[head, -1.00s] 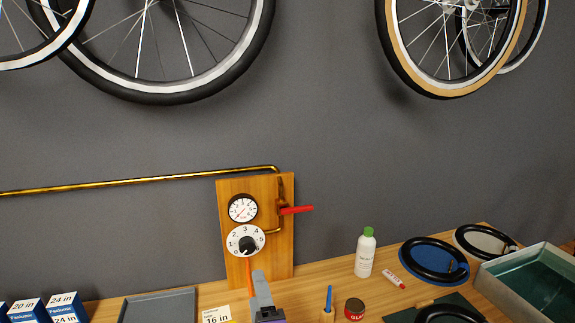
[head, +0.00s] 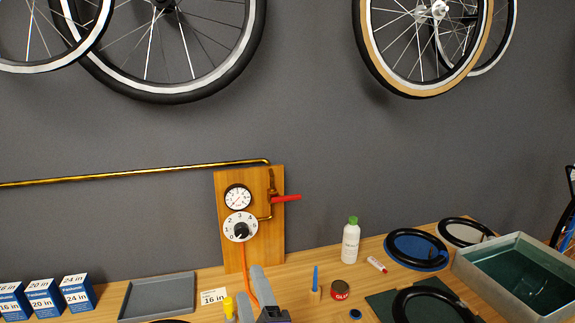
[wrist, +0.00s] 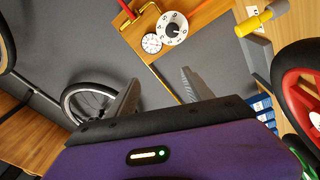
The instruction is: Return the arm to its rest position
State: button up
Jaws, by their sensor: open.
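My gripper (head: 251,286) shows at the bottom middle of the head view, in front of the bench, with its grey fingers spread and nothing seen between them. In the wrist view my gripper (wrist: 160,80) also shows open and empty, its two grey fingers apart above the purple and black housing. The wooden panel with gauge and dial (head: 264,240) stands behind it against the wall, and an orange hose (head: 247,275) runs down from the panel. In the wrist view this panel (wrist: 195,40) lies beyond the fingers. The rest of my arm is mostly hidden.
On the bench are blue-and-white boxes (head: 77,293), a grey tray (head: 158,297), a white bottle (head: 351,246), a red tin (head: 340,290), black rings (head: 417,248) and a deep tank (head: 465,269). A red wheel (wrist: 288,88) is close at right in the wrist view. Bicycle wheels (head: 180,97) hang above.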

jog(key=s+d+f+m+g+h+b, duration=0.1)
jog(key=s+d+f+m, duration=0.3)
jog(key=s+d, duration=0.5)
jog(key=s+d+f+m+g+h+b, duration=0.1)
jog(key=s+d+f+m+h, duration=0.2)
jog(key=s, duration=1.6)
jog(key=s+d+f+m+g+h+b, duration=0.1)
jog(key=s+d+f+m+h, duration=0.1)
jog(key=s+d+f+m, duration=0.4)
jog(key=s+d+m, duration=0.4)
jog(key=s+d, duration=0.4)
jog(key=d, duration=0.1)
jog(key=shift+s+f+h, duration=0.15)
jog(key=shift+f+h, duration=0.05)
jog(key=shift+h, duration=0.1)
